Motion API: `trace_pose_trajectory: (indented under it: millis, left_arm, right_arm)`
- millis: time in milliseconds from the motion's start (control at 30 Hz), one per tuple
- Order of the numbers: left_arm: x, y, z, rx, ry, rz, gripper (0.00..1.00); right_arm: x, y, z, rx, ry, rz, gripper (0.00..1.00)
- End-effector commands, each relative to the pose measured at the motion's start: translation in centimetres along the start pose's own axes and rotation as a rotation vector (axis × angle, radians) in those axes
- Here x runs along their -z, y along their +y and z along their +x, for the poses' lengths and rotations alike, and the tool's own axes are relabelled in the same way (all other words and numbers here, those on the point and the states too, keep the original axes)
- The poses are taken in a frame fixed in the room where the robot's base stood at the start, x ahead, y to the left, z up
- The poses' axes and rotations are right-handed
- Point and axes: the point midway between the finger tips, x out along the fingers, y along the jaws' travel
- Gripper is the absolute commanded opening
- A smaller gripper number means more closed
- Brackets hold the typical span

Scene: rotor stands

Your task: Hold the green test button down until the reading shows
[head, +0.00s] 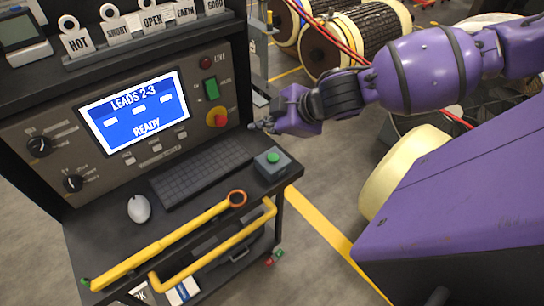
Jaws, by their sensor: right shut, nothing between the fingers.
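The green test button (273,157) sits on top of a small grey box (272,168) at the right end of the console's shelf. My right gripper (257,127) is shut and empty. In the picture it is above the button box, near the right edge of the console panel, and apart from the button. The arm comes in from the right. My left gripper is not in view.
A keyboard (203,175) and a white mouse (139,209) lie on the shelf. A yellow bar (165,243) runs along the shelf front. The panel has a green switch (212,89) and a red knob (217,118). Tags (114,36) stand above. Large rotors (345,40) lie behind.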

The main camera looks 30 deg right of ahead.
Motion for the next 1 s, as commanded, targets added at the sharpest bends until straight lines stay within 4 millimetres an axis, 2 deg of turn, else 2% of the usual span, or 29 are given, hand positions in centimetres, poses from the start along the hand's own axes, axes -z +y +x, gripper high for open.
trace_pose_trajectory:
  millis: [33,100,333,567,1000]
  left_arm:
    - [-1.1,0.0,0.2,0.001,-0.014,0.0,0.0]
    - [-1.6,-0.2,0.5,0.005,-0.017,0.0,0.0]
    - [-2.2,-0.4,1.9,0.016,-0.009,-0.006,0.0]
    - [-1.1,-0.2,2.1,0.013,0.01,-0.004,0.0]
    - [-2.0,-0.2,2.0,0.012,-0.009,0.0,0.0]
  right_arm:
    - [-0.8,-0.9,1.0,0.01,-0.006,0.002,0.0]
    - [-1.4,-1.4,1.7,0.01,-0.006,0.001,0.0]
    - [-3.0,-3.1,3.9,0.009,-0.005,0.001,0.0]
    - [-3.6,-3.7,5.0,0.003,-0.001,0.002,0.0]
    - [-3.8,-3.9,5.2,0.001,0.0,0.0,0.0]
